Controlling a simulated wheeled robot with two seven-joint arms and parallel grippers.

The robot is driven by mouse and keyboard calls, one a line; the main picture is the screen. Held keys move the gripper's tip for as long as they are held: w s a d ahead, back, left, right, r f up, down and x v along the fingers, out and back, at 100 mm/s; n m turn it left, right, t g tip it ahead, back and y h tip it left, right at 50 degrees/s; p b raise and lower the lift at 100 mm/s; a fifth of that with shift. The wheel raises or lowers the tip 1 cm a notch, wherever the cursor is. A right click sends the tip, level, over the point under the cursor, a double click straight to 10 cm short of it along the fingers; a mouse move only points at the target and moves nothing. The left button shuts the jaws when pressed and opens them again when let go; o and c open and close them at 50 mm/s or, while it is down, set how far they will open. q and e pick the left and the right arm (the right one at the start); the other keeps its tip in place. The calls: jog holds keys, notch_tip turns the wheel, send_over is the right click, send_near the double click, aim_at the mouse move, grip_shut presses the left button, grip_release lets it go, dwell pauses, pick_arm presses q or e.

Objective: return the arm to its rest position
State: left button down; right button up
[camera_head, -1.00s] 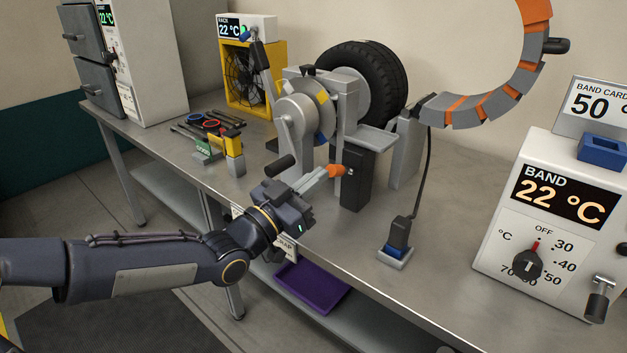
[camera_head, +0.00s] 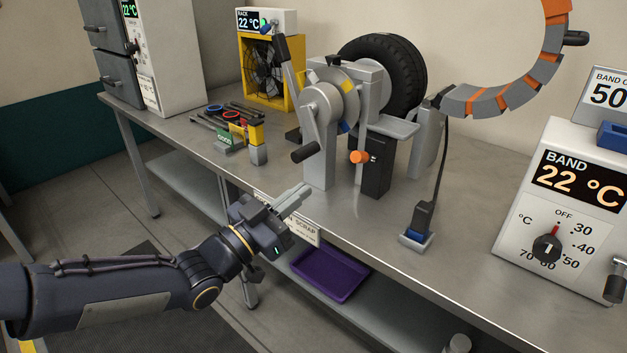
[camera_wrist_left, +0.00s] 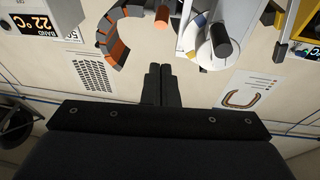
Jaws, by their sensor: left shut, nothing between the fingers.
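My left gripper (camera_head: 297,198) is shut and empty. It is at the front edge of the bench, in front of the clamp machine (camera_head: 330,105) and apart from it. Its closed fingers also show in the left wrist view (camera_wrist_left: 160,85). The machine has a crank with a black handle (camera_head: 305,153) and an orange knob (camera_head: 359,157). A black tyre (camera_head: 405,80) stands behind it. My right gripper is not in view.
The steel bench (camera_head: 470,240) has a plug in a blue-edged holder (camera_head: 416,238). The BAND control box (camera_head: 560,200) is at right, below the segmented orange-grey band (camera_head: 500,98). A yellow fan (camera_head: 268,70) and tools (camera_head: 230,125) are at left. A purple tray (camera_head: 330,272) lies on the lower shelf.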

pick_arm(q)
jog(key=s+a+f+n+g+y, duration=0.1)
jog(key=s+a+f+n+y, duration=0.25)
jog(key=a+y, duration=0.3)
jog(key=s+a+f+n+g+y, duration=0.1)
jog(key=s+a+f+n+y, duration=0.15)
jog(key=a+f+y, duration=0.35)
jog(key=s+a+f+n+g+h, duration=0.1)
jog(key=s+f+n+g, duration=0.2)
jog(key=s, duration=0.5)
jog(key=s+a+f+n+g, duration=0.15)
jog(key=s+g, duration=0.25)
jog(key=s, duration=0.4)
notch_tip(320, 180, up, 21)
jog(key=s+d+p, duration=0.1)
jog(key=p, duration=2.1)
jog(key=shift+s+d+g+h, duration=0.15)
jog(key=shift+s+g+h, duration=0.25)
jog(key=shift+h, duration=0.05)
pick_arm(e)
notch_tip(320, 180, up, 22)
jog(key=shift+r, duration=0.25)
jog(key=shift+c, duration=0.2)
